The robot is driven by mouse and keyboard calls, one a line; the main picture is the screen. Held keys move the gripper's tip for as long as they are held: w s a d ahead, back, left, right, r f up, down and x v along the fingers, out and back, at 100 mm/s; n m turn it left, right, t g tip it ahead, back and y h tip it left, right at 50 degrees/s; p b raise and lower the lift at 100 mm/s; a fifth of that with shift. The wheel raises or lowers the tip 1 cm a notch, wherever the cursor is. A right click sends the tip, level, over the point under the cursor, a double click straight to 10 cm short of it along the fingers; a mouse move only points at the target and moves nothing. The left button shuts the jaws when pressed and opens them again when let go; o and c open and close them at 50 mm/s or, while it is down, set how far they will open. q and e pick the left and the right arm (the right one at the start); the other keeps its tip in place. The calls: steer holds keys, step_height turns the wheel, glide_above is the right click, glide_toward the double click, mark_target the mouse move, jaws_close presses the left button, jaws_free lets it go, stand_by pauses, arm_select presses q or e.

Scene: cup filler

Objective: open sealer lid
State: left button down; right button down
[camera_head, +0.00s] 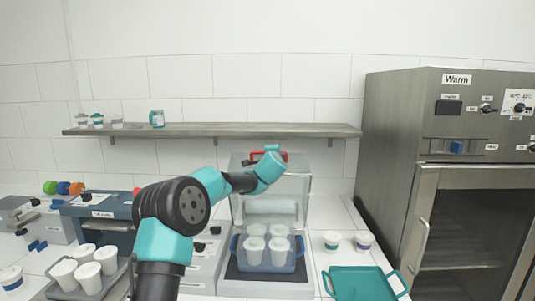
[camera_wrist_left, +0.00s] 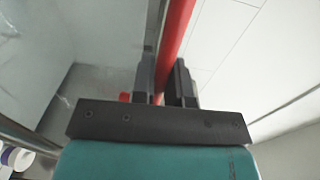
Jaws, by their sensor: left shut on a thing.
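The sealer's clear lid (camera_head: 270,185) stands raised above its base at the middle of the head view, with a red handle (camera_head: 257,154) along its top edge. My left gripper (camera_head: 250,162) is up at that handle, small and partly hidden behind my own arm. In the left wrist view, my left gripper (camera_wrist_left: 164,80) has its two dark fingers on either side of the red handle (camera_wrist_left: 176,35) and is shut on it. The clear lid (camera_wrist_left: 60,50) fills the left of that view. My right gripper is in neither view.
A blue tray (camera_head: 268,262) of white cups sits in the sealer under the lid. A shelf (camera_head: 215,130) runs behind. A warming cabinet (camera_head: 410,130) stands right.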

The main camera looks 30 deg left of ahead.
arm_select(q)
steer(key=c, duration=1.1)
jaws_free()
steer(key=shift+c, duration=0.2)
steer(key=shift+s, duration=0.1)
steer(key=v, duration=1.7)
steer(key=shift+d, duration=0.1)
